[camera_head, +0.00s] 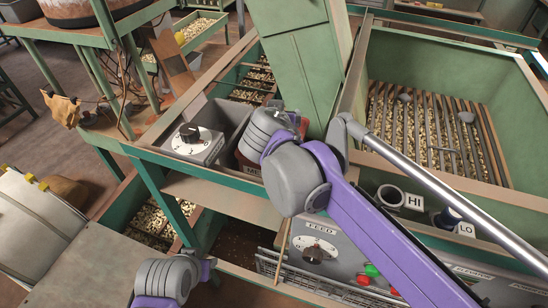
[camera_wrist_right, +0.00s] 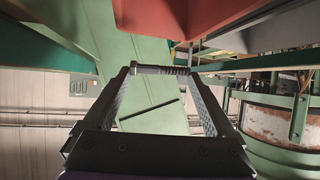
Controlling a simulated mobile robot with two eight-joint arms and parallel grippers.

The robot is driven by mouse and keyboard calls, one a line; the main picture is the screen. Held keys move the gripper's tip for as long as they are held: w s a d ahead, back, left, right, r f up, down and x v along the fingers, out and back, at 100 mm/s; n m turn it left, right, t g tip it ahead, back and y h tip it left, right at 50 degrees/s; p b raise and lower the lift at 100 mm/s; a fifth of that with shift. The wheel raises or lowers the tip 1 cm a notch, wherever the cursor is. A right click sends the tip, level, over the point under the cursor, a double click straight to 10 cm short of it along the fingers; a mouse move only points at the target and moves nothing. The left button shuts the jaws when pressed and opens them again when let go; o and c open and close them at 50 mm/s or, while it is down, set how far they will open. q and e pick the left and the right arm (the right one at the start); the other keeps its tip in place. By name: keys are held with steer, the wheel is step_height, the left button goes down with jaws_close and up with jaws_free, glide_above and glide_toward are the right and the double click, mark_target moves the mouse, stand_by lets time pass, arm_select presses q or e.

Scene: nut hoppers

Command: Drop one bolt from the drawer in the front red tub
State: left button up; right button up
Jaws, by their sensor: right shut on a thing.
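My right gripper (camera_wrist_right: 161,71) is shut on a bolt (camera_wrist_right: 160,70), a dark threaded rod held crosswise between the fingertips in the right wrist view. In the head view my right wrist hides that gripper and the bolt. The front red tub (camera_head: 246,166) is mostly hidden behind this wrist; a small red part and a pale label show. In the wrist view a red surface (camera_wrist_right: 205,14) fills the top, above and apart from the bolt. My left wrist is at the bottom of the head view, but its fingers cannot be made out. I cannot identify the bolt drawer.
A grey box with a dial (camera_head: 192,142) stands left of the tub. A green chute (camera_head: 305,60) rises behind it. The large green hopper (camera_head: 430,52) with nuts under bars is at the right. A control panel (camera_head: 325,250) lies in front.

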steer(key=shift+f+b, duration=0.3)
steer(key=shift+f, duration=0.35)
steer(key=shift+w, duration=0.1)
steer(key=o, duration=1)
steer(key=shift+o, duration=0.2)
steer(key=v, duration=1.1)
steer(key=shift+p, duration=0.3)
